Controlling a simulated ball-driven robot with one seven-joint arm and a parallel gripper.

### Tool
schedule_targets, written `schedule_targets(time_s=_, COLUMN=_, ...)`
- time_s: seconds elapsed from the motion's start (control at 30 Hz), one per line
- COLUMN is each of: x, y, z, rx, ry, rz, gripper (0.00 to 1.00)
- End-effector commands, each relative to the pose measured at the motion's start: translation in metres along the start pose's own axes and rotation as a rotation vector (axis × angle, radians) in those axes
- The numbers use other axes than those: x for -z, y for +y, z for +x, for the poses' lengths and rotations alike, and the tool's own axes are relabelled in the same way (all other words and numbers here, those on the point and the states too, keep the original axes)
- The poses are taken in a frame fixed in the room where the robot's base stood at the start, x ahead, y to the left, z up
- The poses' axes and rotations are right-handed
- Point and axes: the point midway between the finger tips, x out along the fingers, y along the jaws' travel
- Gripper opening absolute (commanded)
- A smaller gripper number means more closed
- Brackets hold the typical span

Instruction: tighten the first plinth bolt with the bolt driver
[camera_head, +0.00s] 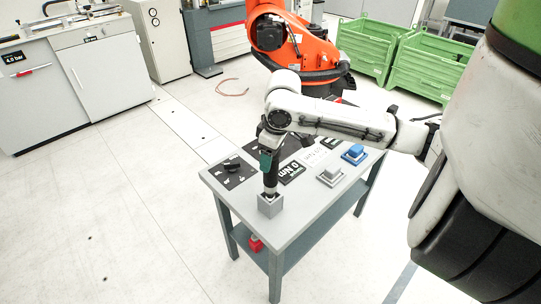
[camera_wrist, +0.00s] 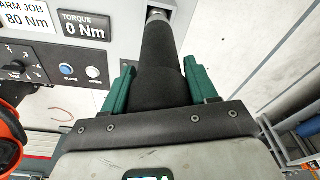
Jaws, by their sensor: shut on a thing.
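My gripper (camera_head: 267,162) is over the front left corner of the grey bench. Its green fingers are shut on the black bolt driver (camera_head: 270,184), which points down. The driver's lower end is at a small grey block (camera_head: 270,207) on the bench; I cannot tell how far it sits in the block. In the wrist view my gripper (camera_wrist: 160,82) has one finger on each side of the driver's thick black body (camera_wrist: 160,52). The driver's metal end (camera_wrist: 157,15) shows at the top edge. I cannot make out a plinth bolt in either view.
The bench top (camera_head: 295,220) bears a dial panel (camera_head: 233,170), a torque display (camera_wrist: 86,26) reading 0 Nm, a grey button box (camera_head: 331,175) and a blue one (camera_head: 354,154). An orange robot arm (camera_head: 300,45) stands behind it. Floor to the left is clear.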

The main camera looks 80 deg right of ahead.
Motion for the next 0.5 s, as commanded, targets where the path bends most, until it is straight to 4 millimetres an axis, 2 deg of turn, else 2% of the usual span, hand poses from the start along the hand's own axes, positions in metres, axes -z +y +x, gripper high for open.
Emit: schedule_targets(time_s=0.5, x=-0.0008, y=0.0004, z=0.0072, rx=-0.001, ry=0.003, rz=0.000, gripper=0.21)
